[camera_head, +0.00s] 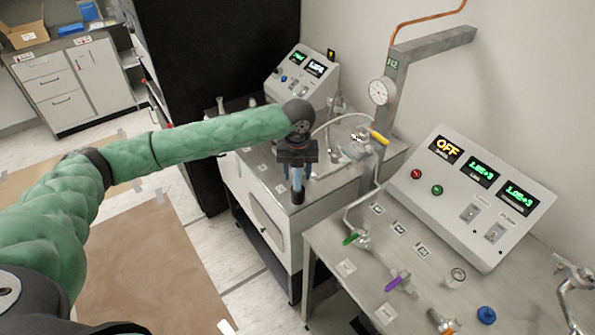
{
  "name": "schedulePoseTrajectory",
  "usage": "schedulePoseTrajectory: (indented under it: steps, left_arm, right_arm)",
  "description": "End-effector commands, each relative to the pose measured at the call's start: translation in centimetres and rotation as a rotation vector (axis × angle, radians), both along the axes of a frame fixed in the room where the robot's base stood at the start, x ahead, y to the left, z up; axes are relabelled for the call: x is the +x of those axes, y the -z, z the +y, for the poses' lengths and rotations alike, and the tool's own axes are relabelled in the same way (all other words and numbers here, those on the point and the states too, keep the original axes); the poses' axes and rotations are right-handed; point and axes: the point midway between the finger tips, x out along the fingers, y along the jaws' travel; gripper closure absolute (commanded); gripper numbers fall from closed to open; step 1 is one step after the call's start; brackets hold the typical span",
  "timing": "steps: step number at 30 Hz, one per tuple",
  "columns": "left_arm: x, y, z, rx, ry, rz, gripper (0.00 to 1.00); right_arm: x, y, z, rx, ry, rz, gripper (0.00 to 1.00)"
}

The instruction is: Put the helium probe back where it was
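My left gripper (297,180) reaches in from the left on a green-sleeved arm and points down over the front edge of the white cabinet at centre. A narrow blue and pale part shows at its lower end. I cannot tell whether this is the fingers alone or a slim probe between them. A pale hose (335,122) curves on the cabinet top just right of the gripper, and where its near end goes is hidden. I cannot pick out the helium probe or its resting place for sure. My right gripper is not in view.
The steel table (330,232) at right carries a control box (480,190) reading OFF, valves with green and purple handles, and a blue knob (486,315). A gauge (379,92) stands on a grey post behind. A smaller display box (302,75) sits on the cabinet.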

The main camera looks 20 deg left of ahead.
Motion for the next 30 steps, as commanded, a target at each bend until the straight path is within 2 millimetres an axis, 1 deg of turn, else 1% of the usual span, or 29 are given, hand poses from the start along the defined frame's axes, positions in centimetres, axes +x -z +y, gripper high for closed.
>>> schedulePoseTrajectory:
  steps: [4,8,10,12,15,18,24,30]
  left_arm:
    - [0.0,-0.3,0.0,-0.001,0.000,-0.001,0.56]
    - [0.1,-1.2,0.0,-0.002,0.001,-0.002,0.56]
    - [0.1,-2.0,0.0,0.000,0.000,-0.002,0.56]
    - [0.1,-3.2,0.0,-0.002,0.001,-0.004,0.56]
    - [0.1,-5.2,0.0,-0.001,0.001,-0.003,0.56]
    - [0.1,-7.1,0.0,-0.001,0.001,-0.003,0.56]
    - [0.1,-10.2,0.0,-0.001,0.000,-0.003,0.56]
    - [0.1,-12.1,0.0,-0.001,0.000,-0.001,0.56]
  right_arm:
    - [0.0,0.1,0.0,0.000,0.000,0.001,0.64]
    - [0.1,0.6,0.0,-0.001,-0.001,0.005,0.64]
    - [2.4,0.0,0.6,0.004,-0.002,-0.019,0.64]
    - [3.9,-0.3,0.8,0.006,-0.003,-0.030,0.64]
    - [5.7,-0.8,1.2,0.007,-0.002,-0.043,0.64]
    - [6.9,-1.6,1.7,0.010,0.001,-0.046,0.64]
    - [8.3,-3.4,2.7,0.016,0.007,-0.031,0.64]
    - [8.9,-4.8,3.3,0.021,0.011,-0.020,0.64]
